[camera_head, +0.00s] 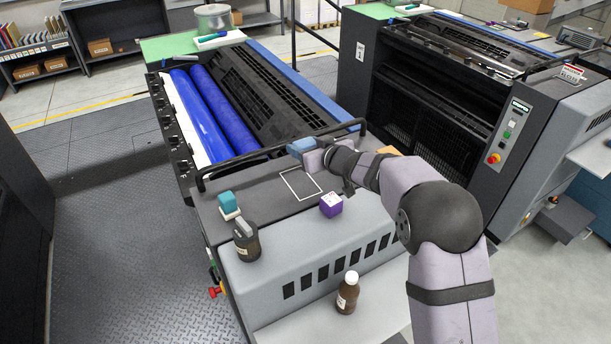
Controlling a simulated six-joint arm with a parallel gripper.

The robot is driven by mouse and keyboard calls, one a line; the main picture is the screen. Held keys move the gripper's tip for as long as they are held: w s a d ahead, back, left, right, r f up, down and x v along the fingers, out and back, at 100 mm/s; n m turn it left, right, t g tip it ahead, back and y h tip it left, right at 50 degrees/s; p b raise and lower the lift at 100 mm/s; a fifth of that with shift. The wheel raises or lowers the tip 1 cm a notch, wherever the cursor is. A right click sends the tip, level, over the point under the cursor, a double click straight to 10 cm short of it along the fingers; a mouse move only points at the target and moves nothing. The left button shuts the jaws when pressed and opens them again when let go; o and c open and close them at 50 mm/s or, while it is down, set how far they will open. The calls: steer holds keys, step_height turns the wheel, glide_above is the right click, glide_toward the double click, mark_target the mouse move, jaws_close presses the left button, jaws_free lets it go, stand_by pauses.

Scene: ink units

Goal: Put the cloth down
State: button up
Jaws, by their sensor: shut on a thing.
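My gripper (314,158) is shut on a blue folded cloth (300,146), near the black rail at the back of the grey press ledge. The fingertips are small in this view and the arm hides part of this area. A white outlined rectangle (301,184) lies bare on the dark ledge, just in front of the gripper. I cannot tell how high the cloth is above the ledge.
A purple cube (331,205) stands right of the outline. A teal block (228,202) and a dark container (246,241) stand at the left. A brown bottle (347,293) stands on the lower front shelf. Blue rollers (205,105) lie beyond the black rail (240,157).

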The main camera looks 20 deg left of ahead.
mark_target(305, 179)
steer(key=shift+f, duration=4.45)
steer(key=shift+f, duration=0.2)
steer(key=o, duration=1.1)
steer(key=shift+r, duration=0.25)
steer(key=shift+b+v, duration=1.35)
steer(key=shift+v, duration=4.65)
